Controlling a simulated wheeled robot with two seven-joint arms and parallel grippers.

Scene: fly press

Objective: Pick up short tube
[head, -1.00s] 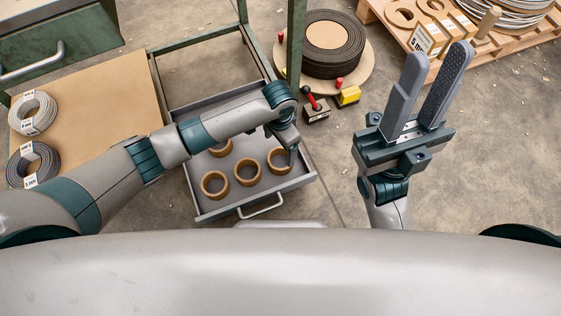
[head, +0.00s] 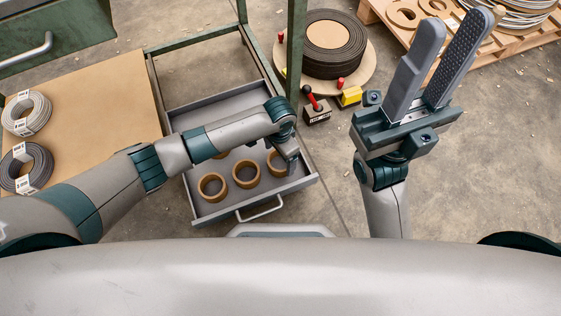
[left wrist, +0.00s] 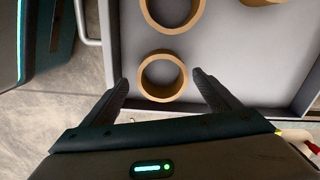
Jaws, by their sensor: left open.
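Several short brown cardboard tubes stand on end in the grey drawer (head: 292,190). In the head view, one tube (head: 268,165) is near the drawer's right side, partly hidden by my left arm, with others to its left (head: 246,186) (head: 212,199). My left gripper (head: 292,168) is low over the right-hand tube. In the left wrist view, my left gripper (left wrist: 163,88) is open, with one tube (left wrist: 143,77) showing between its fingertips; I cannot tell whether they touch it. My right gripper (head: 457,28) is open and empty, raised at the right.
The drawer's walls and handle (head: 261,210) lie close to my left gripper. A green frame post (head: 296,50) rises behind it. A cardboard-topped bench (head: 100,110) with wire coils is at the left. A red-handled block (head: 317,112) sits on the floor beyond the drawer.

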